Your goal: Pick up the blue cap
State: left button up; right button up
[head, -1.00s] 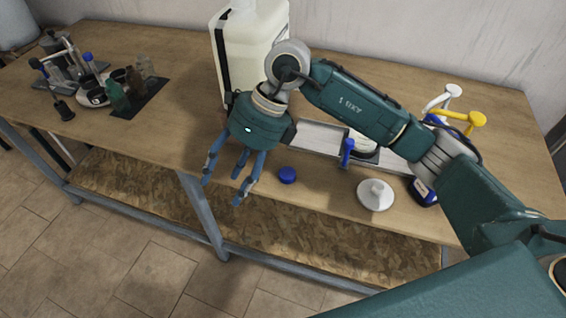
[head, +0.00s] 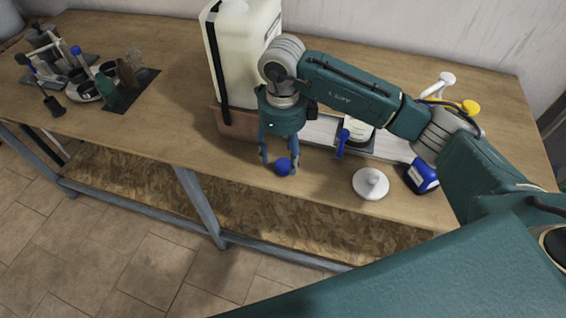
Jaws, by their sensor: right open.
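The blue cap (head: 283,167) lies on the wooden bench near its front edge. My right gripper (head: 279,169) points down over it, with its fingers around the cap, one finger to the left and one to the right. The gripper is open, and a gap shows between the left finger and the cap. Whether the right finger touches the cap I cannot tell. My left gripper is not in view.
A large pale drum (head: 232,60) with a black strap stands behind the gripper. A white lid (head: 370,183) and a blue-labelled bottle (head: 421,176) lie to the right. A yellow-topped pump (head: 469,107) is farther back. Small tools and bottles (head: 118,85) stand at left. The bench (head: 170,140) is clear between.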

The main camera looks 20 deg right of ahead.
aim_at(283, 164)
jog(key=shift+f, duration=1.5)
jog(key=c, duration=0.9)
jog(key=shift+o, duration=0.2)
jog(key=shift+r, duration=0.1)
